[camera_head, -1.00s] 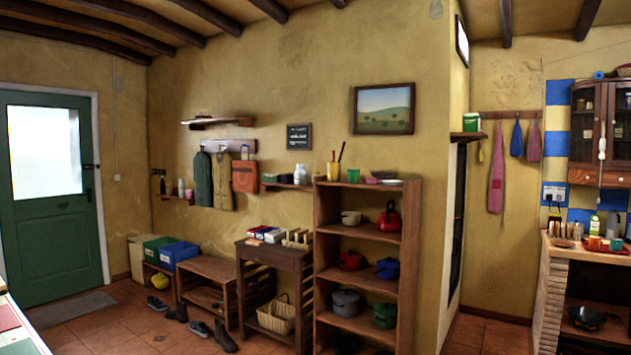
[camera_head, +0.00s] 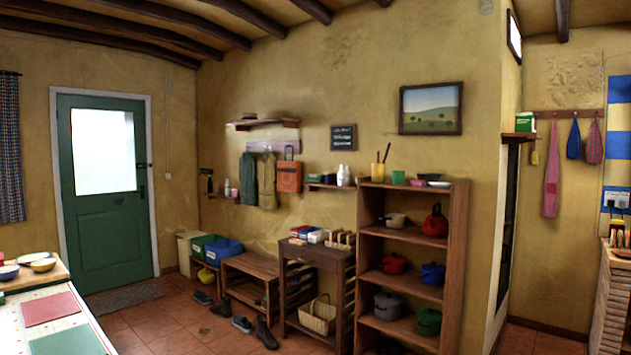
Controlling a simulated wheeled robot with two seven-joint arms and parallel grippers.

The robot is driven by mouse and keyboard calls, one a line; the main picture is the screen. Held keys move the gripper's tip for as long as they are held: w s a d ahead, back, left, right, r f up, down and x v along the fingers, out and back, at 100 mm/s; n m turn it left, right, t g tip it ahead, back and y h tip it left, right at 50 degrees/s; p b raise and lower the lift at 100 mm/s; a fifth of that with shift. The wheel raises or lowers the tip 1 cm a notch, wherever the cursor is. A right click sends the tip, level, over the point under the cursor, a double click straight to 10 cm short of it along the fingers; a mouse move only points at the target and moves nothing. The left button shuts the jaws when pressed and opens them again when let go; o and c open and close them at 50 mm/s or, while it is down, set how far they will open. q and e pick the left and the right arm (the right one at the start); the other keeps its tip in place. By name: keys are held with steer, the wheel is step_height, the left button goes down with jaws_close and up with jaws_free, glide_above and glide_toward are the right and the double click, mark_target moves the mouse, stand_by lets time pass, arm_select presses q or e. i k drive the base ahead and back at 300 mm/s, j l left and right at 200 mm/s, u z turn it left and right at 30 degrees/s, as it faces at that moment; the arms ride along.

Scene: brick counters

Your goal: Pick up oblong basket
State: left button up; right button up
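A pale wicker basket (camera_head: 318,315) with an upright handle sits on the lower shelf of a dark wooden side table (camera_head: 312,255), low in the middle of the view. It looks longer than it is tall. It stands left of the tall open shelf unit and well away from me across the room. Neither of my grippers shows in the head view.
The tall wooden shelf unit (camera_head: 454,265) holds pots. A low bench (camera_head: 250,267) and several shoes on the floor are left of the basket. A counter (camera_head: 14,318) with mats edges the near left. Tiled floor (camera_head: 185,325) lies open between.

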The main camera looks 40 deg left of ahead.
mark_target(319, 317)
steer(key=u, duration=1.3)
steer(key=i+z, duration=0.35)
steer(key=i, duration=0.55)
steer(key=i+u, duration=0.1)
steer(key=i, duration=0.4)
steer(key=i+l+u, duration=0.1)
steer(key=i, duration=0.4)
steer(key=i+l+u, duration=0.15)
steer(key=i, duration=0.35)
steer(key=i+j+u, duration=0.2)
steer(key=i+u, duration=0.8)
steer(key=i+l+u, duration=0.15)
steer(key=i+u, duration=0.35)
steer(key=i, duration=0.55)
steer(key=i+j+z, duration=0.1)
steer(key=i, duration=0.5)
steer(key=i+j, duration=0.15)
steer(key=i, duration=0.4)
steer(key=l+z, duration=0.05)
